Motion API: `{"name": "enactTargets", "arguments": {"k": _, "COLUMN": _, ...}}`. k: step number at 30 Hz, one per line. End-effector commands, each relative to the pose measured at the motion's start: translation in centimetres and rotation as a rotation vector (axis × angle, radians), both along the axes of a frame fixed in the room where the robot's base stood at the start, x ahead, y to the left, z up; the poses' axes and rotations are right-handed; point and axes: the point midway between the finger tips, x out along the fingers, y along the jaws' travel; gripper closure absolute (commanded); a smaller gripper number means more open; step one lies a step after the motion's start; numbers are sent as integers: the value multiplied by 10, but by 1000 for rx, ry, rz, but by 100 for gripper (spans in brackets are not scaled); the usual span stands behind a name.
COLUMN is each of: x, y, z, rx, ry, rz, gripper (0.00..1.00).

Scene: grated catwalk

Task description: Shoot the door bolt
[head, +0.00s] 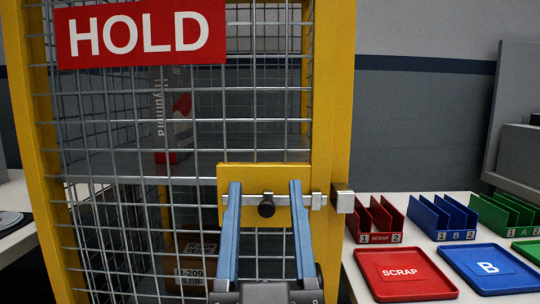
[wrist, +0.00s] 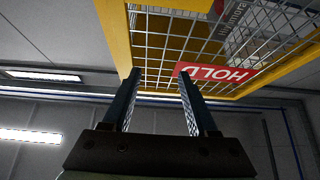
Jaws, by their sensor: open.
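The door bolt is a pale metal bar (head: 282,199) lying level across a yellow plate (head: 264,173) on the mesh cage door. A dark round knob (head: 267,206) stands out from the bar. A silver keeper block (head: 342,199) sits on the yellow post to the right; the bar's right end shows just left of it, seemingly with a small gap. My gripper (head: 266,187) is open and empty, its blue fingers appearing either side of the knob. I cannot tell how far in front of it they are. In the wrist view my gripper (wrist: 159,74) points up toward the cage; the bolt does not show.
A red HOLD sign (head: 140,33) hangs on the mesh (head: 115,120). Inside are a shelf (head: 130,183) and boxes. A table at right holds a red SCRAP tray (head: 403,274), a blue B tray (head: 489,268) and coloured bins (head: 442,217). A pale table (head: 15,210) stands left.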

Motion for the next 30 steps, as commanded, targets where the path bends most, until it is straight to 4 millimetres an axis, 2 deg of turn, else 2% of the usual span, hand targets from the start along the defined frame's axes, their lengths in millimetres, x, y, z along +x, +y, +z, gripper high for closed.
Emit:
{"name": "enactTargets", "arguments": {"k": 1, "x": 6, "y": 1, "z": 12, "rx": -6, "ry": 40, "rz": 2, "gripper": 41}}
{"name": "enactTargets", "arguments": {"k": 7, "x": 16, "y": 5, "z": 2, "rx": -28, "ry": 160, "rz": 9, "gripper": 41}}
{"name": "enactTargets", "arguments": {"k": 13, "x": 14, "y": 6, "z": -10, "rx": -55, "ry": 282, "rz": 9, "gripper": 41}}
{"name": "enactTargets", "arguments": {"k": 17, "x": 5, "y": 5, "z": -18, "rx": -74, "ry": 359, "rz": 9, "gripper": 41}}
{"name": "enactTargets", "arguments": {"k": 30, "x": -44, "y": -7, "z": -39, "rx": -138, "ry": 563, "rz": -3, "gripper": 41}}
